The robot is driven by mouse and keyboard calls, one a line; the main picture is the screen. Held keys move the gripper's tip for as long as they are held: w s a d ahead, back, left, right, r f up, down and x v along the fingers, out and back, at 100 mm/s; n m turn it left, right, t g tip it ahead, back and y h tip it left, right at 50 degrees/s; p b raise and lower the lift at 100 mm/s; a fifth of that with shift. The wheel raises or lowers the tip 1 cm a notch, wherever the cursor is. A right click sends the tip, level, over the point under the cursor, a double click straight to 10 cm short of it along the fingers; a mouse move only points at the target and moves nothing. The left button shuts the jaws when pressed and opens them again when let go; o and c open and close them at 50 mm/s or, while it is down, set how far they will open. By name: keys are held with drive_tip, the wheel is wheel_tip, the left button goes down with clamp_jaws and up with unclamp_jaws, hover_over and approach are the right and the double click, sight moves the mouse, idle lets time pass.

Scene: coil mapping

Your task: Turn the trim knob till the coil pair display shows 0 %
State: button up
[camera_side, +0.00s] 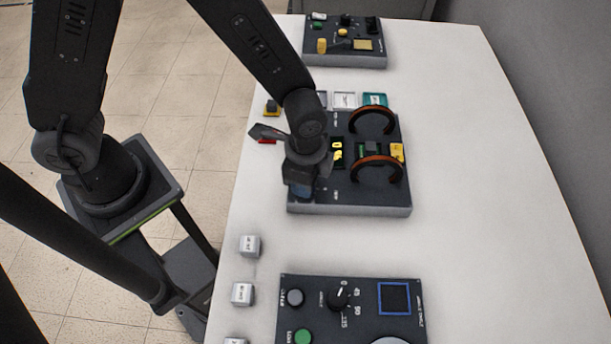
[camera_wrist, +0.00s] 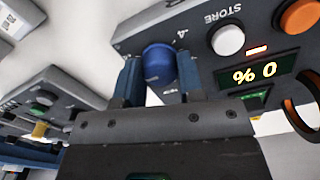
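The blue trim knob (camera_wrist: 158,62) sits between the two fingers of my gripper (camera_wrist: 158,78) in the wrist view. The fingers are up against both its sides with no clear gap. The coil pair display (camera_wrist: 255,73) has lit yellow characters; it appears turned round in the wrist view and reads 0 %. In the side view my gripper (camera_side: 303,188) is low over the near left corner of the coil panel (camera_side: 350,209), and it mostly hides the knob. The display also shows there, small, as yellow characters (camera_side: 337,153).
Two copper-coloured coil rings (camera_side: 376,179) stand on the panel's right. A white STORE button (camera_wrist: 228,40) and an orange button (camera_wrist: 299,16) are near the display. Other control panels stand at the back (camera_side: 345,62) and front (camera_side: 360,334). The table's right side is clear.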

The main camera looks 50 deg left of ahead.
drive_tip(key=o, duration=0.4)
wheel_tip(320, 180, up, 14)
drive_tip(key=shift+f, duration=0.1)
idle(0.5)
drive_tip(key=s+a+r+n+t, duration=0.2)
drive_tip(key=a+r+n, duration=0.1)
drive_tip(key=a+n, duration=0.1)
drive_tip(key=s+a+r+n+t, duration=0.1)
drive_tip(key=s+a+r+n, duration=0.2)
drive_tip(key=a, duration=0.3)
drive_tip(key=s+a+r+n+t, duration=0.2)
drive_tip(key=s+a+r+n, duration=0.1)
drive_tip(key=a+r+n, duration=0.2)
drive_tip(key=shift+s+a+r+t, duration=0.1)
drive_tip(key=shift+s+a+t, duration=0.05)
drive_tip(key=shift+a+t, duration=0.15)
